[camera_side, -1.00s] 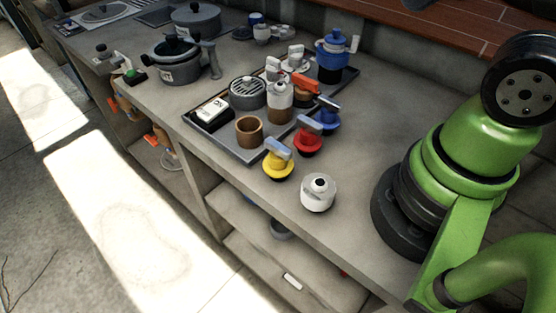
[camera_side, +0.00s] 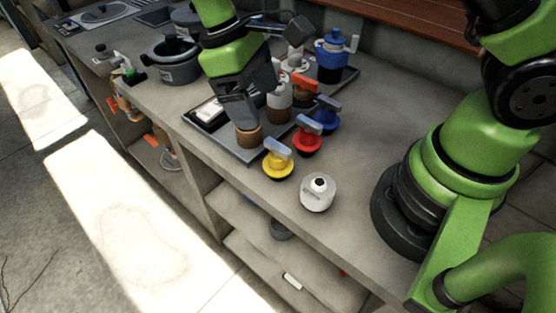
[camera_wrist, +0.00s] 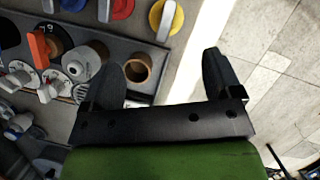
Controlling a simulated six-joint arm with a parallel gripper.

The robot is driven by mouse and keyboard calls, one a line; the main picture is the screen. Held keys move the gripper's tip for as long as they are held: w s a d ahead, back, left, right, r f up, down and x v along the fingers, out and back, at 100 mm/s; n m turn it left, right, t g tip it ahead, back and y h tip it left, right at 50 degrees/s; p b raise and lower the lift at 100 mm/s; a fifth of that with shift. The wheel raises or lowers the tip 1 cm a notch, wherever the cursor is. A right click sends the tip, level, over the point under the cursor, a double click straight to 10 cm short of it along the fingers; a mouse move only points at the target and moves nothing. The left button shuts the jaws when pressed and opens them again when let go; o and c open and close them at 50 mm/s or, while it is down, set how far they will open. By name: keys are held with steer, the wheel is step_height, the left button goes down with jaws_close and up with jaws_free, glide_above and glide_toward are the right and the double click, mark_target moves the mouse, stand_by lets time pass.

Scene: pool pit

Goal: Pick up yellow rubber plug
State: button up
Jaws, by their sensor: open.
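The yellow rubber plug (camera_side: 278,165) stands upright on the counter near its front edge, with a grey handle on top. It also shows in the wrist view (camera_wrist: 168,20) at the top, beyond my fingertips. My gripper (camera_side: 243,118) is over the tray, near the brown cup and to the left of the plug in the side view. In the wrist view my gripper (camera_wrist: 162,68) has its two fingers wide apart with nothing held between them. The brown cup is close to the left finger there.
The red plug (camera_side: 306,140) and blue plug (camera_side: 325,117) stand beside the yellow one. A white canister (camera_side: 318,193) is on its right. The tray (camera_side: 222,143) holds the brown cup (camera_wrist: 138,68), bottles and other items. The counter's front edge is close to the plug.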

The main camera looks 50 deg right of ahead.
mark_target(271, 143)
steer(key=shift+g, duration=0.3)
steer(key=x, duration=0.5)
steer(key=shift+w+a+f, duration=0.15)
steer(key=shift+a+f, duration=0.05)
steer(key=shift+f, duration=0.25)
steer(key=x, duration=0.6)
steer(key=shift+a+r, duration=0.1)
steer(key=shift+a, duration=0.1)
steer(key=c, duration=1)
